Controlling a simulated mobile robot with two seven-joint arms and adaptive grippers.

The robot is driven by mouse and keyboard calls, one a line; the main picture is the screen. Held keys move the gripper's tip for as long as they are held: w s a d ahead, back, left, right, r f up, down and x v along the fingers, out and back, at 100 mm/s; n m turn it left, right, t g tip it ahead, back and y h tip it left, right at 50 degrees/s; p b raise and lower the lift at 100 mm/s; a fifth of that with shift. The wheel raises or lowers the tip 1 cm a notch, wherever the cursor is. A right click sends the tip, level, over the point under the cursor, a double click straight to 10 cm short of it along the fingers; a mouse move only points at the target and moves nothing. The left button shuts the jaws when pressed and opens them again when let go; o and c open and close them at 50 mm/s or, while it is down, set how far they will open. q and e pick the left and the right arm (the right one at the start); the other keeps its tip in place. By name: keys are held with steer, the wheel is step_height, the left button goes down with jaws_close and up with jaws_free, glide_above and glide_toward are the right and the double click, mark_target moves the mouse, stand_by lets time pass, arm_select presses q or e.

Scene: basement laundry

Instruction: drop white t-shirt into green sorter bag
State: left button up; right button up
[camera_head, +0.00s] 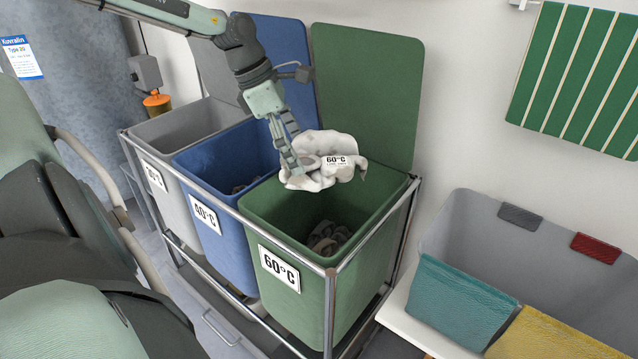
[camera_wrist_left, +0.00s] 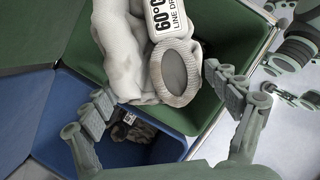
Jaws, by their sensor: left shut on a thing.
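The white t-shirt (camera_head: 337,147) is a crumpled bundle with a "60°C line dry" tag. My left gripper (camera_head: 296,163) is shut on it and holds it above the back of the green sorter bag's opening. In the left wrist view, the t-shirt (camera_wrist_left: 122,55) reaches between the fingers (camera_wrist_left: 160,85), its round knitted collar towards me. The green sorter bag (camera_head: 292,308) carries a "60°C" label; its lid is raised behind it. Some dark laundry lies low inside. The green bag (camera_wrist_left: 207,107) also shows behind the t-shirt in the wrist view. My right gripper is not seen.
A blue bag (camera_head: 215,245) labelled "40°C" and a grey bag (camera_head: 160,195) stand left of the green one, in the same metal frame (camera_head: 330,305). A grey bin (camera_head: 560,250) with coloured fronts stands at right. The wall is behind.

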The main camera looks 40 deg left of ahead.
arm_select(q)
steer(key=o, duration=1)
steer(key=shift+r, duration=0.1)
steer(key=v, duration=1.1)
steer(key=shift+s+a+r, duration=0.15)
steer(key=shift+s+r, duration=0.05)
steer(key=shift+r, duration=0.15)
steer(key=shift+s, duration=0.1)
